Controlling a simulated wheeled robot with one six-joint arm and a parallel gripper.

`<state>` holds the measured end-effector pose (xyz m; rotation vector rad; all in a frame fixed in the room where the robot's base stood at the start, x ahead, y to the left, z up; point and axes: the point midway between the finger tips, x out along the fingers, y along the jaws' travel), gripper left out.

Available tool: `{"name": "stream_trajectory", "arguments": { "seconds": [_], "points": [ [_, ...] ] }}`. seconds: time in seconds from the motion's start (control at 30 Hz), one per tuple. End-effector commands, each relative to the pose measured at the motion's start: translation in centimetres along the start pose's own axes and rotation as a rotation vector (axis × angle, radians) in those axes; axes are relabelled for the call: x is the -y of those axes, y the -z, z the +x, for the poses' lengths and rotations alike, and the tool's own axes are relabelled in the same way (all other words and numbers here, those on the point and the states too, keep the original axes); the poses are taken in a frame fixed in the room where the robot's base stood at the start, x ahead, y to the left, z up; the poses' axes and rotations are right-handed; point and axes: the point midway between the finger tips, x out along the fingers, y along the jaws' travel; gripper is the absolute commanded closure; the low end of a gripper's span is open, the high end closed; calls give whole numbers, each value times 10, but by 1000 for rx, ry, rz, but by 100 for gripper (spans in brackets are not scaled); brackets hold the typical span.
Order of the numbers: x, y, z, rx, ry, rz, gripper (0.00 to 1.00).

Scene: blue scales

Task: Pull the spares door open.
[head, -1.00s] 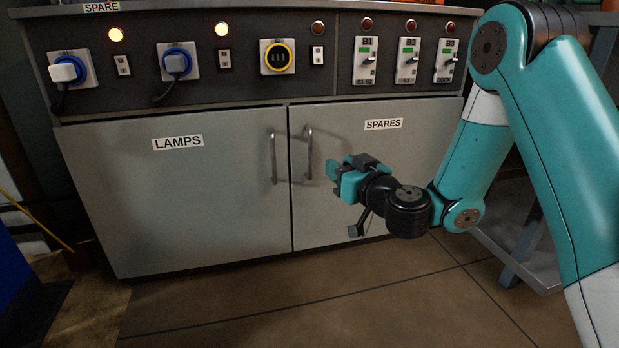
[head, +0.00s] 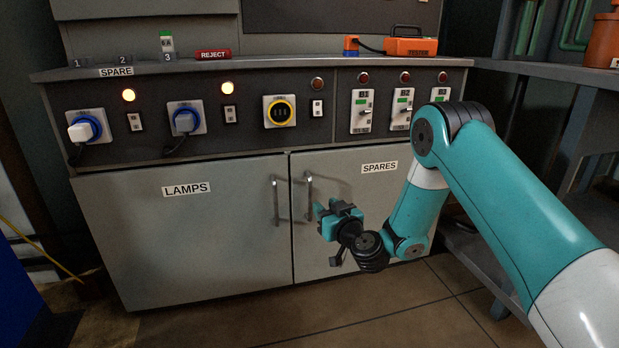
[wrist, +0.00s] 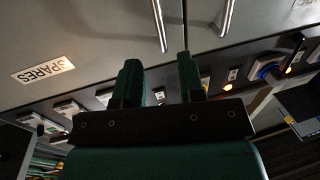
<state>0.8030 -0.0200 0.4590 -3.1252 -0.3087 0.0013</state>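The spares door (head: 362,216) is the grey right-hand door of the cabinet, labelled SPARES, and it is shut. Its upright metal bar handle (head: 308,195) is near the door's left edge. My gripper (head: 326,212) is just right of the handle and in front of the door. In the wrist view, my two fingers (wrist: 158,62) are apart with nothing between them. The spares handle (wrist: 158,25) shows beyond the fingertips, with its end in line with the gap. I cannot tell how far it is from the fingertips.
The lamps door (head: 190,235) and its handle (head: 275,200) are close by on the left, shut. Above is a panel with plugs (head: 78,130), switches and lights. An orange case (head: 410,42) stands on the worktop. A grey metal shelf (head: 560,72) is at right. The floor in front is clear.

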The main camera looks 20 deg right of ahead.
Motion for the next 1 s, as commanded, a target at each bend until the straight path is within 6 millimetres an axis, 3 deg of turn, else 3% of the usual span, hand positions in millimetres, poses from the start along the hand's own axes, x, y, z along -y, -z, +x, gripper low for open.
{"name": "stream_trajectory", "arguments": {
  "seconds": [0.03, 0.7, 1.0],
  "points": [
    [1, 9, 6, -1, 1, -2, 64],
    [1, -2, 79, -4, 4, -2, 64],
    [0, 0, 93, 0, -1, 1, 64]
  ]
}}
